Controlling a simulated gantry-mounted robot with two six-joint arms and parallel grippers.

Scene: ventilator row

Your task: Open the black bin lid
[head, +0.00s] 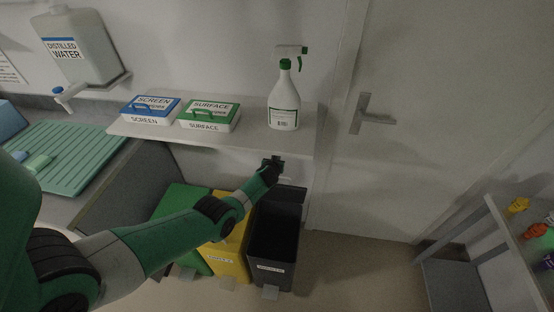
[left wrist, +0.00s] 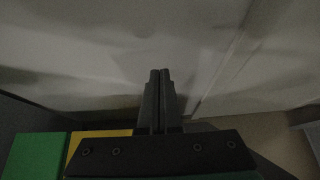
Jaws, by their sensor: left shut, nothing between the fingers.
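The black bin (head: 271,268) stands on the floor below the shelf, at the right end of the bin row. Its dark inside shows from above, and its lid (head: 291,197) appears raised at the back, near the wall. My arm partly hides the bin's left rear. My left gripper (head: 274,162) is above the back of the bin, close to the shelf's front edge. In the left wrist view the fingers (left wrist: 160,73) are together and empty, facing the pale wall. I cannot tell whether the gripper touches the lid. My right gripper is not in view.
A yellow bin (head: 232,262) and a green bin (head: 178,203) stand left of the black one. The shelf (head: 250,142) above holds two wipes boxes and a spray bottle (head: 285,100).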

